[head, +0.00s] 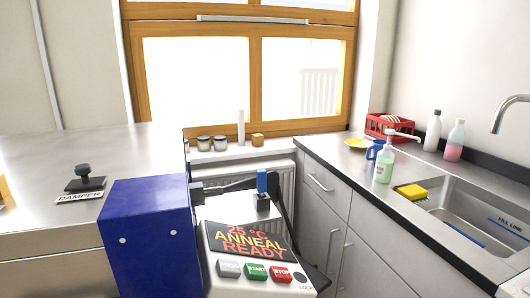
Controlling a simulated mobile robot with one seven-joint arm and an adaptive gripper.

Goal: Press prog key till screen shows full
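The kiln's control panel (210,284) is a pale tilted box at the lower middle of the head view. Its dark screen (245,241) reads "25 °C ANNEAL READY" in orange and red letters. Below the screen is a row of keys: a grey key (229,268) whose label is too faint to read, a green START key (256,272) and a red STOP key (281,274). A small dark round spot (299,276) marked LOCK is at the right. I cannot make out my gripper in this view, and nothing is seen touching the keys.
A blue box (150,240) stands close left of the panel. A steel top with a DAMPER knob (84,178) lies further left. A blue-topped piece (262,182) rises behind the screen. A counter with sink (480,225), bottles and red rack (388,125) runs along the right.

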